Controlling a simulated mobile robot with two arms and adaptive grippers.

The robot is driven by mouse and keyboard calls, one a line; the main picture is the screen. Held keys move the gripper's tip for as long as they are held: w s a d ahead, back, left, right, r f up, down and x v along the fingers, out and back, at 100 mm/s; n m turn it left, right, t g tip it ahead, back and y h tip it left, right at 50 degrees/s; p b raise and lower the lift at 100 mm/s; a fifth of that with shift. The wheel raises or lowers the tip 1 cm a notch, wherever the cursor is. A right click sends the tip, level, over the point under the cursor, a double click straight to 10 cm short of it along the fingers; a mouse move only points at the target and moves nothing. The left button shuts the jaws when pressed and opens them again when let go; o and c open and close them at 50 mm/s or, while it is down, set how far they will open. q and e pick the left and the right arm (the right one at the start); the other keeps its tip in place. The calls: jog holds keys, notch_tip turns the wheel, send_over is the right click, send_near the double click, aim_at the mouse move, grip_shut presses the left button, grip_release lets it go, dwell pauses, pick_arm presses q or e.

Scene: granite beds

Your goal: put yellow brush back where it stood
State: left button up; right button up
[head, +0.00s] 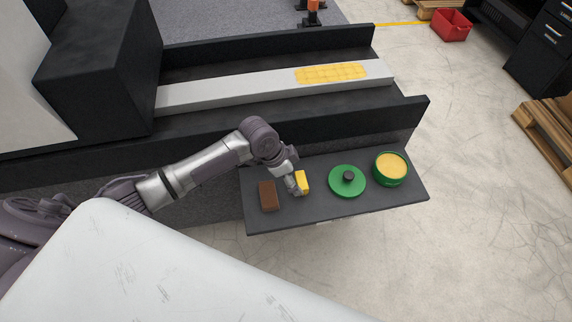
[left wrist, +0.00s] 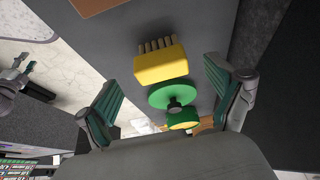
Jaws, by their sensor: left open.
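The yellow brush (head: 303,180) is on the dark grey shelf (head: 325,210), between a brown block (head: 268,195) and a green lid with a black knob (head: 347,188). My left gripper (head: 298,187) is at the brush, partly covering it in the head view. In the left wrist view the brush (left wrist: 160,67) shows with its bristles, ahead of the open, green-padded fingers (left wrist: 165,97). The fingers are apart from it and hold nothing. What looks like my right gripper (left wrist: 22,80) shows small at the left edge there; its jaws are unclear.
A green round tin with yellow contents (head: 391,168) stands at the shelf's right end. Behind the shelf is a dark-railed bed with a pale granite strip (head: 230,92) bearing a yellow patch (head: 331,73). Open floor lies to the right.

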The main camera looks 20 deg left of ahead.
pick_arm(q)
jog(key=v, duration=0.7)
jog(key=shift+r, duration=0.15)
dwell(0.3)
